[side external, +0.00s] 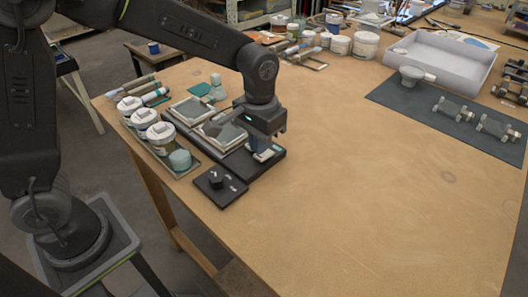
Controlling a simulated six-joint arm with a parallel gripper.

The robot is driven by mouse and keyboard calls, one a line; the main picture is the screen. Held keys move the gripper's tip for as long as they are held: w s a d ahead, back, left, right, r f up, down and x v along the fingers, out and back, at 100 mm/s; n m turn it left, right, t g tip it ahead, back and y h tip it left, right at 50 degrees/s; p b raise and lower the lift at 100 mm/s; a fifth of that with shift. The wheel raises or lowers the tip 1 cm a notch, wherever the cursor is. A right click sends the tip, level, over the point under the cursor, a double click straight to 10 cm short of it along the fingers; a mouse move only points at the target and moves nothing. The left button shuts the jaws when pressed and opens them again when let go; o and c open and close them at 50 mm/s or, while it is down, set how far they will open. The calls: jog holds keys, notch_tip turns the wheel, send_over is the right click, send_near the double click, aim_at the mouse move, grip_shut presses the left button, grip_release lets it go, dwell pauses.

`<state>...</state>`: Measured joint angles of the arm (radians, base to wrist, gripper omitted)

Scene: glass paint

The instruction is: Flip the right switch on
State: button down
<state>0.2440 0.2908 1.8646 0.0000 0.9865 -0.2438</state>
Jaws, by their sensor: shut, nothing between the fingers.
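My gripper (263,153) points down over the right end of the black base, close to a small pale part there. My gripper looks shut and holds nothing visible. The switches are too small and partly hidden by my gripper, so I cannot tell which is the right one or its position.
A tray (186,170) of several white-lidded jars stands left of the base. More jars line the back. The middle and front right of the table (380,210) are clear.

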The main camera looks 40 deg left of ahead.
jog(key=shift+f, duration=0.95)
dwell(0.4)
jog(key=shift+r, duration=3.55)
jog(key=s+a+r+t, duration=0.2)
jog(key=s+a, duration=0.2)
jog(key=s, duration=0.4)
jog(key=s+a+r+t, duration=0.2)
jog(key=s+a, duration=0.3)
jog(key=s, duration=0.4)
jog(key=shift+s+a+r+t, duration=0.25)
jog(key=shift+a+r+t, duration=0.1)
jog(key=shift+t, duration=0.45)
jog(key=shift+d, duration=0.1)
jog(key=c, duration=1.8)
grip_release()
